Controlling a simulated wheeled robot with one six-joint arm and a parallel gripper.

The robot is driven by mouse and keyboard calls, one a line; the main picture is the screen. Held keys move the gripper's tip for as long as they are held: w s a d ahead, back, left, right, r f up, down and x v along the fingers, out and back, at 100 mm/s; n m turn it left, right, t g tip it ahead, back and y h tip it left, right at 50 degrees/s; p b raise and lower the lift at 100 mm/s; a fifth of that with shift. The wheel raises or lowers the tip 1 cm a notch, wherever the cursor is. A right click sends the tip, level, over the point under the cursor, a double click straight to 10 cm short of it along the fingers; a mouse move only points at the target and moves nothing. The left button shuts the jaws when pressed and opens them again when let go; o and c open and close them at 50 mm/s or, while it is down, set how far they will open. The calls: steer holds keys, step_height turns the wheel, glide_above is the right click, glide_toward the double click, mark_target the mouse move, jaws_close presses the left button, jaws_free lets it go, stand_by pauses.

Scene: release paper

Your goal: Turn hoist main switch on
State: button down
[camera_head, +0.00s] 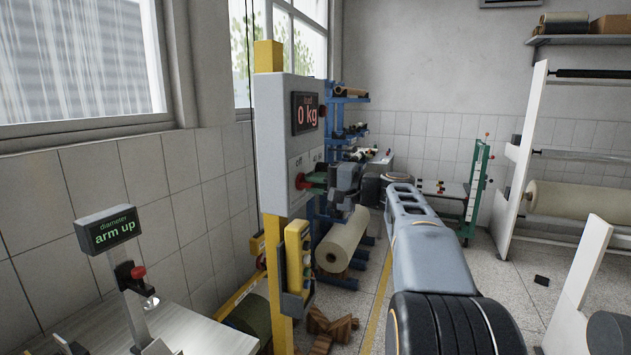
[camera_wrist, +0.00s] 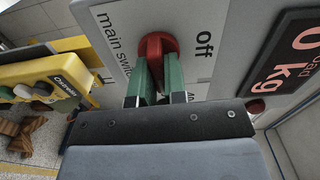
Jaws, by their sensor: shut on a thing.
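The red main switch knob (camera_wrist: 154,44) is on the face of a grey control box (camera_head: 276,128). It also shows small in the head view (camera_head: 300,181). The label "off" (camera_wrist: 204,44) is printed to its right in the wrist view, "main switch" to its left, and the "on" label is partly hidden behind my finger. My gripper (camera_wrist: 158,68) has green fingers, one on each side of the knob, and is shut on it. The knob's exact angle is hard to tell because the fingers cover part of it.
The display (camera_head: 306,113) on the box reads 0 kg. A yellow pendant control (camera_head: 298,257) hangs below the box on a yellow post (camera_head: 268,58). A paper roll (camera_head: 342,241) is behind it.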

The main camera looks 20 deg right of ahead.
steer(key=shift+m, duration=0.4)
steer(key=c, duration=1.2)
jaws_free()
steer(key=shift+o, duration=0.2)
steer(key=b+v, duration=0.3)
steer(key=v, duration=1)
steer(key=shift+s+d, duration=0.3)
